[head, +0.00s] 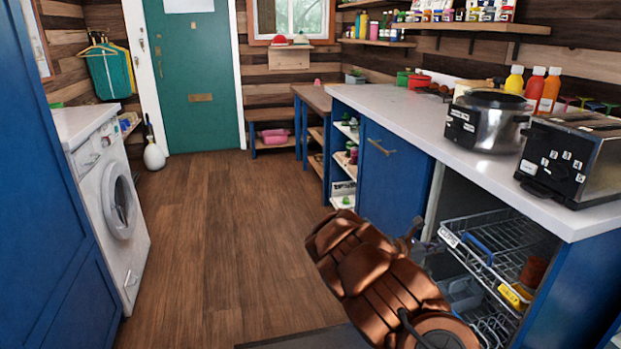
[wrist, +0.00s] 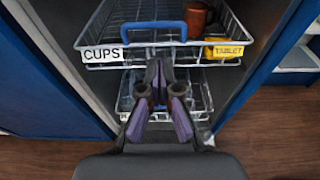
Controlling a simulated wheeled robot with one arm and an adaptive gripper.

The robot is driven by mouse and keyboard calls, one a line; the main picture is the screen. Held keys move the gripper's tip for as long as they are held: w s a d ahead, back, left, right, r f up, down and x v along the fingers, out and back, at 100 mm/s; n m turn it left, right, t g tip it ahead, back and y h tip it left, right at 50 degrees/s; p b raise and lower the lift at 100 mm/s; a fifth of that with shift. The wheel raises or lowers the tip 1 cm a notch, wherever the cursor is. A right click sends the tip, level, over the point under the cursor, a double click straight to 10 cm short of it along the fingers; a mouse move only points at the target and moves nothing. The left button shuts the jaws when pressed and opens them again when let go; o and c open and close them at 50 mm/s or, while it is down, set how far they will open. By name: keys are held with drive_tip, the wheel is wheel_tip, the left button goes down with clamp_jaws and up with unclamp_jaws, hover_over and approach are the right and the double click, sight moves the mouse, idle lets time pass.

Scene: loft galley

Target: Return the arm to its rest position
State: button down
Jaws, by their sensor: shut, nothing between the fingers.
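My copper-coloured arm (head: 370,270) reaches up from the bottom of the head view, in front of the open dishwasher. In the wrist view my gripper (wrist: 163,75) is shut and empty, its dark and purple fingers together. The fingers point at the dishwasher racks. The upper rack (wrist: 232,60) carries a label reading CUPS (wrist: 103,54) and a yellow label reading TABLET (wrist: 223,51). A brown cup (wrist: 196,18) stands in that rack. In the head view the gripper's fingertips are largely hidden behind the arm.
The white counter (head: 430,110) above the dishwasher bears a steel cooker (head: 487,120) and a toaster (head: 575,160). A blue cabinet door (head: 385,175) is left of the dishwasher. A washing machine (head: 110,200) stands at the left. The wooden floor (head: 210,240) between is clear.

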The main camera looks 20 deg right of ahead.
drive_tip(key=s+a+r+m+g+y, duration=0.2)
drive_tip(key=s+a+r+m, duration=0.3)
drive_tip(key=s, duration=0.2)
drive_tip(key=s+a+r+m+g+y, duration=0.2)
drive_tip(key=s+a+r+m+y, duration=0.15)
drive_tip(key=s+a+m, duration=0.35)
drive_tip(key=s+a+f+m+t+y, duration=0.1)
drive_tip(key=s+a+m+y, duration=0.15)
drive_tip(key=s+a, duration=0.6)
drive_tip(key=s+a+f+m+t+y, duration=0.1)
drive_tip(key=s+a+y, duration=0.25)
drive_tip(key=a, duration=0.95)
drive_tip(key=s+a+f+m+t+y, duration=0.1)
drive_tip(key=s+a+y, duration=0.4)
drive_tip(key=a, duration=0.6)
wheel_tip(320, 180, up, 25)
drive_tip(key=s+p, duration=0.2)
drive_tip(key=p, duration=2.1)
drive_tip(key=shift+d+t+h+p, duration=0.2)
drive_tip(key=shift+t+h+p, duration=0.15)
drive_tip(key=shift+t+p, duration=0.05)
drive_tip(key=shift+d+m, duration=0.1)
drive_tip(key=shift+m, duration=0.15)
